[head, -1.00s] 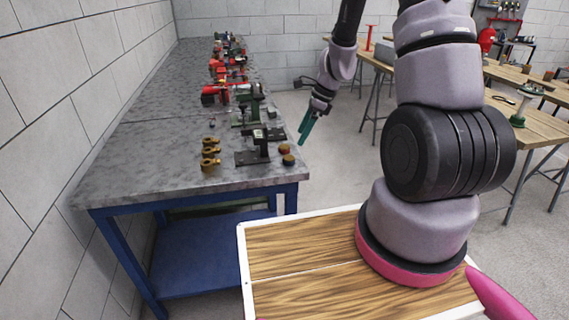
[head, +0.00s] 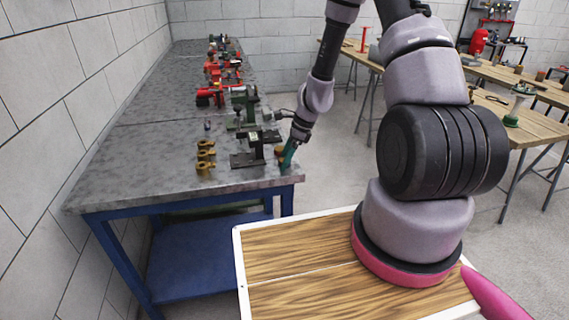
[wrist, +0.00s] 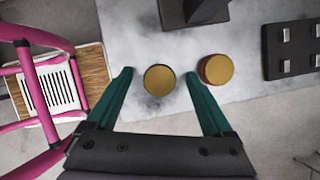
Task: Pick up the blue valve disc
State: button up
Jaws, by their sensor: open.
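Two round valve discs with yellow-brown tops lie near the right edge of the grey bench top. In the wrist view, one disc (wrist: 159,80) has a thin dark rim; I cannot clearly tell that it is blue. The other disc (wrist: 218,69) shows a red side and sits just right of it. My gripper (wrist: 159,75) is open, its teal fingers on either side of the dark-rimmed disc, with gaps visible. The right finger passes between the two discs. In the head view, my gripper (head: 287,166) is at the bench edge and hides most of the discs.
A black stand (head: 257,150) is close to the discs, to their left in the head view. Several brass fittings (head: 205,157) stand farther left. Red and green machines (head: 210,97) line the bench (head: 130,175) behind. Open floor lies right of the bench.

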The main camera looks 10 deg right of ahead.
grip_shut()
